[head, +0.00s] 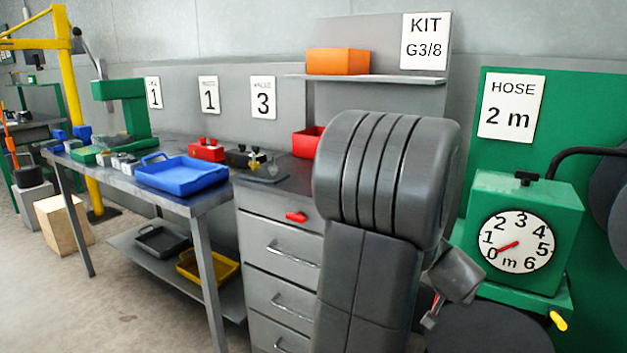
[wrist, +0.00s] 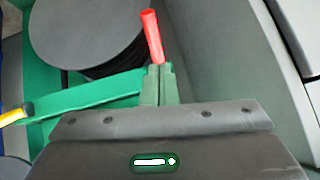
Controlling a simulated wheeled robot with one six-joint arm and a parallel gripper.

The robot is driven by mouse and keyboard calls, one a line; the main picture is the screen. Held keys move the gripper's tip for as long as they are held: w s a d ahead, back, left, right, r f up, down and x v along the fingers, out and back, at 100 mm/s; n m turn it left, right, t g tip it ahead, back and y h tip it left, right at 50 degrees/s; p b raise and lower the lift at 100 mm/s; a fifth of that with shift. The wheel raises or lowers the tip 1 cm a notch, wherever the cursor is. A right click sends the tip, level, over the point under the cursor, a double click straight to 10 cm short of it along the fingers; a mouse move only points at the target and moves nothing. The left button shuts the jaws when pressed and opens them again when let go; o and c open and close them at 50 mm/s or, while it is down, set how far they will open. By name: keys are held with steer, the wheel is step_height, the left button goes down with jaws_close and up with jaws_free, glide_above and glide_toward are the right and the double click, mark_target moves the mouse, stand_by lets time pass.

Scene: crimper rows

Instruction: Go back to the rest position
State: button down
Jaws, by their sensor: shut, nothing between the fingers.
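My arm fills the middle right of the head view. My gripper (head: 431,314) hangs low at its right side, in front of the green hose station, partly hidden by my arm. In the wrist view my gripper (wrist: 159,72) has its two green fingers together, with nothing seen between them. A red rod-like piece (wrist: 151,35) shows at the fingertips; I cannot tell whether it belongs to the gripper or lies behind it.
A green hose meter (head: 525,232) with a dial stands close on the right. A grey drawer cabinet (head: 277,232) is left of my arm. A workbench (head: 185,203) carries a blue tray (head: 181,174). Open floor (head: 130,300) lies at the lower left.

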steer(key=shift+w+d+r+g+y+p, duration=0.15)
steer(key=shift+r+g+p, duration=0.15)
steer(key=shift+p, duration=1.3)
steer(key=shift+w+r+g+y+p, duration=0.1)
steer(key=shift+r+g+y+p, duration=0.25)
steer(key=shift+p, duration=1.2)
steer(key=shift+w+d+r+g+p, duration=0.15)
steer(key=shift+r+p, duration=0.25)
steer(key=shift+p, duration=1.2)
steer(key=p, duration=0.2)
steer(key=shift+w+r+g+p, duration=0.15)
steer(key=shift+r+g+p, duration=0.1)
steer(key=shift+g+p, duration=0.05)
steer(key=shift+w+r+p, duration=0.1)
steer(key=shift+p, duration=0.75)
steer(key=shift+w+d+g+y+p, duration=0.2)
steer(key=shift+g+y+p, duration=0.25)
steer(key=shift+p, duration=0.95)
